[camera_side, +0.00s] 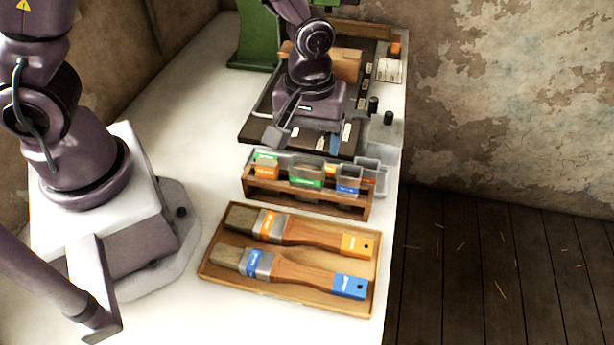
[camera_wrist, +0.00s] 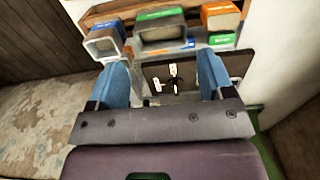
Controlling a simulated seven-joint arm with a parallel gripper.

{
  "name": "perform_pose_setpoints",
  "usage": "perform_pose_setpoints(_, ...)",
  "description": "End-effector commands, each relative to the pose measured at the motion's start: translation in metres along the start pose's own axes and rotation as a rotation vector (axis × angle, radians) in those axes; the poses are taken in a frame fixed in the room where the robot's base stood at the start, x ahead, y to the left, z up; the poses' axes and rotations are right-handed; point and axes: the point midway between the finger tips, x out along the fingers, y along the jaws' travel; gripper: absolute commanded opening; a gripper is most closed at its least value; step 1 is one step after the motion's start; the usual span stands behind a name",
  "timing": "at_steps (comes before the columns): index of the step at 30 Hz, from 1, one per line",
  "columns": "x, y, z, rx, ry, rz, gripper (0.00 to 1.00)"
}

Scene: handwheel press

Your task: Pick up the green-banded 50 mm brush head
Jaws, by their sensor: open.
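The green-banded brush head (camera_side: 306,175) sits in the middle of a wooden rack (camera_side: 307,203), between an orange-banded head (camera_side: 266,170) and a blue-banded head (camera_side: 348,182). In the wrist view the green-banded head (camera_wrist: 160,32) shows at top centre, beyond the fingertips. My gripper (camera_side: 322,143) is behind the rack in the side view, over the near part of a dark board. Its two blue fingers (camera_wrist: 162,75) are spread apart in the wrist view, with nothing held between them. The green-banded head is apart from both fingers. The size marking is too small to read.
A wooden tray (camera_side: 210,271) in front of the rack holds an orange-banded and a blue-banded brush. Clear bins (camera_side: 377,165) stand just behind the rack. The dark board (camera_side: 262,129) and a green press frame (camera_side: 250,45) lie farther back. The table's right edge drops to the floor.

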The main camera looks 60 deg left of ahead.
Motion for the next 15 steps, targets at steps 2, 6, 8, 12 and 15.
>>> perform_pose_setpoints(2, 0.008, -0.001, 0.000, 0.000, -0.001, -0.002, 0.74)
perform_pose_setpoints(6, 0.016, -0.001, 0.000, 0.001, -0.001, -0.001, 0.74)
perform_pose_setpoints(8, 0.024, -0.002, 0.000, 0.000, -0.003, -0.004, 0.74)
perform_pose_setpoints(12, 0.047, -0.004, 0.000, 0.001, -0.003, -0.004, 0.74)
perform_pose_setpoints(15, 0.057, -0.003, 0.000, 0.002, -0.001, -0.002, 0.74)
